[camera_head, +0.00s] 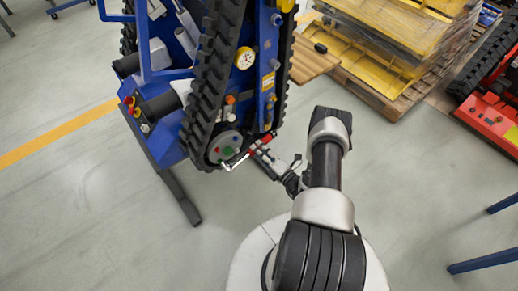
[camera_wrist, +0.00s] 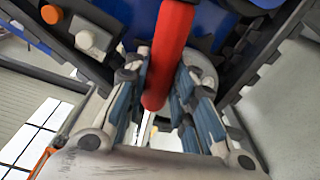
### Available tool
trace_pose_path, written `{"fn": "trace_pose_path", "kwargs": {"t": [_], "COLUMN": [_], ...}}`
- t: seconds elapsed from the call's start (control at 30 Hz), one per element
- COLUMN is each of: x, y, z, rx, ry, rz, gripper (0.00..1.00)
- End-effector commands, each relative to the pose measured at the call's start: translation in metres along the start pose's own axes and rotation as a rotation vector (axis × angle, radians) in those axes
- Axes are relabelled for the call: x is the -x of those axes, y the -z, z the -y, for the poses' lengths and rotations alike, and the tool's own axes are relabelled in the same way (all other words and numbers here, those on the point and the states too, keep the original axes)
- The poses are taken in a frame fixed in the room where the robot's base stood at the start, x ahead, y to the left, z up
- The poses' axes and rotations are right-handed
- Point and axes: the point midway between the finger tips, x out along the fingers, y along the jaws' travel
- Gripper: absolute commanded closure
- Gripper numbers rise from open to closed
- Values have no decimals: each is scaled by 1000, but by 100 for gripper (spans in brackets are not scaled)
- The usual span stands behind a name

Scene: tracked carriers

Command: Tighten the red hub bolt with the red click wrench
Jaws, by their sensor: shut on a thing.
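My gripper (camera_head: 268,158) is shut on the red click wrench (camera_head: 260,146), beside the lower end of the blue carrier's track. In the wrist view the red handle (camera_wrist: 172,50) runs between the blue-padded fingers (camera_wrist: 162,88). The wrench's silver end (camera_head: 236,161) reaches left to the lower edge of the grey hub (camera_head: 222,141). The hub face carries small coloured bolts, with green and blue ones showing. A small reddish bolt (camera_head: 217,149) appears on its left part. Whether the wrench's tip is seated on a bolt cannot be told.
The blue tracked carrier (camera_head: 272,60) stands close ahead, its black track (camera_head: 212,75) beside my gripper. Orange and white knobs (camera_wrist: 92,40) stick out near the fingers. A pallet with yellow stacks (camera_head: 375,75) and a red machine (camera_head: 492,115) stand right. Floor between is clear.

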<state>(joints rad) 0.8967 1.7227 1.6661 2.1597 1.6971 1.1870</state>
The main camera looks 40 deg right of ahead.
Motion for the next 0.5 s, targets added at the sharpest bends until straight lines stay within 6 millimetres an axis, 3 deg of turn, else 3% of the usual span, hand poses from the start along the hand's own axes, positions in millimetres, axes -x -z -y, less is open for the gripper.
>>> {"fn": "trace_pose_path", "kwargs": {"t": [0.5], "x": [8], "y": [-11], "z": [6], "rx": [0], "ry": [-6], "rz": [43], "gripper": [100]}}
